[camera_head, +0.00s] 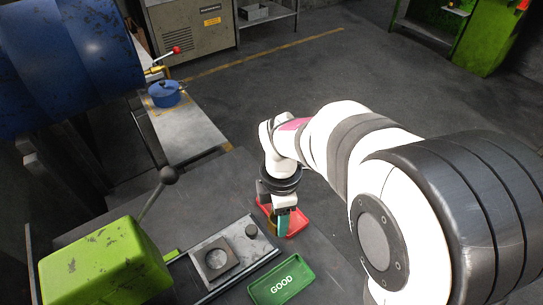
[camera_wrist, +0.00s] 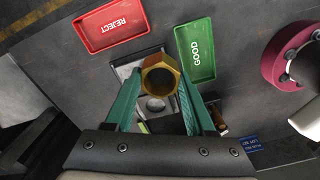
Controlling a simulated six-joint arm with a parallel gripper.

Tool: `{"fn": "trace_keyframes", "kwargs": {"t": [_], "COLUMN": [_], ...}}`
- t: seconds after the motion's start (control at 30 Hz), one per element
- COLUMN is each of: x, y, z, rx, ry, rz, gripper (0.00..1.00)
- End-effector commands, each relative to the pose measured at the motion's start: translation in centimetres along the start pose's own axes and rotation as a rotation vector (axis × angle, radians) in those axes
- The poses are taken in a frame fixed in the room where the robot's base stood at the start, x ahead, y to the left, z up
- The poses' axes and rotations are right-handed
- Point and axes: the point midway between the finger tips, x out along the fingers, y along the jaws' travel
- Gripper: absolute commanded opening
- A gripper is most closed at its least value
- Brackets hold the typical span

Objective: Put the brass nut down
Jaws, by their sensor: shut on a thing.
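The brass nut (camera_wrist: 160,76) is a hexagonal ring with its round hole facing the wrist camera. My gripper (camera_wrist: 160,88) is shut on it, one green finger on each side. In the head view my gripper (camera_head: 281,222) points down, held up in front of the red tray (camera_head: 297,221); the nut there is mostly hidden. In the wrist view the red REJECT tray (camera_wrist: 88,40) lies upper left and the green GOOD tray (camera_wrist: 196,72) upper right. Both look empty there. The GOOD tray (camera_head: 265,293) lies nearer in the head view.
A grey die block (camera_head: 217,272) with a round recess sits left of the GOOD tray; part of it shows behind the nut (camera_wrist: 125,70). A green press part (camera_head: 100,265) and a lever with a ball knob (camera_head: 169,175) stand left. A blue pot (camera_head: 165,96) is farther back.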

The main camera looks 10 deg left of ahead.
Motion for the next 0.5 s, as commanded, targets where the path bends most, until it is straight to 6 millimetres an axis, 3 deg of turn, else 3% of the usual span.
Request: {"fn": "trace_keyframes", "kwargs": {"t": [0.2,0.3,0.4,0.5], "x": [0.9,1.3,1.5,2.5], "y": [1.0,0.8,0.6,1.4], "z": [8.9,12.3,14.1,13.3], "rx": [-0.233,-0.335,-0.398,-0.424], "ry": [0.0,0.0,-0.001,0.001], "rz": [0.0,0.0,0.001,-0.002], "gripper": [0.0,0.0,0.0,0.0]}}
